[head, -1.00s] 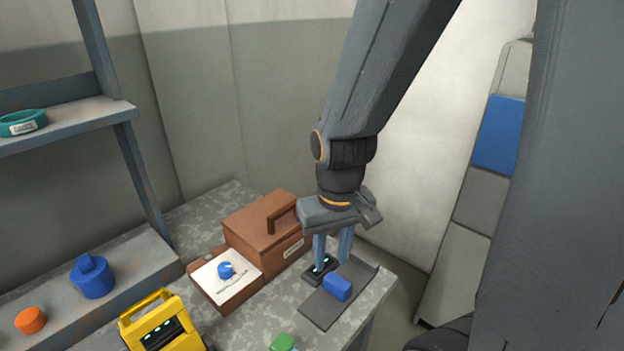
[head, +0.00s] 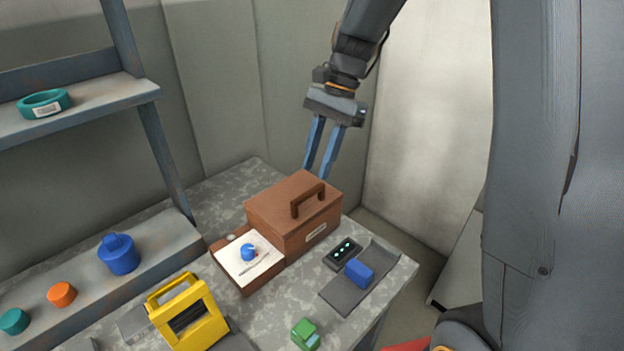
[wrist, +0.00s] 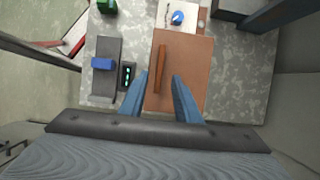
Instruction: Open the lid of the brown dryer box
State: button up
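The brown dryer box (head: 274,219) stands on the speckled table with its lid shut. A brown bar handle (head: 308,200) rises from the lid. A lower front part carries a white panel with a blue knob (head: 249,252). My gripper (head: 318,172) is open and empty, above and behind the box in the head view. The fingers look apart from the handle.
A black device with lit dots (head: 342,254) lies right of the box, beside a grey mat (head: 336,296) with a blue block (head: 359,272). A yellow device (head: 186,318) and a green block (head: 305,334) are nearer. A shelf rack (head: 165,250) stands left.

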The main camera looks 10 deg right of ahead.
aim_at(309, 192)
jog(key=shift+p+x, duration=0.45)
jog(key=shift+x, duration=2.2)
jog(key=shift+d, duration=0.1)
grip_shut()
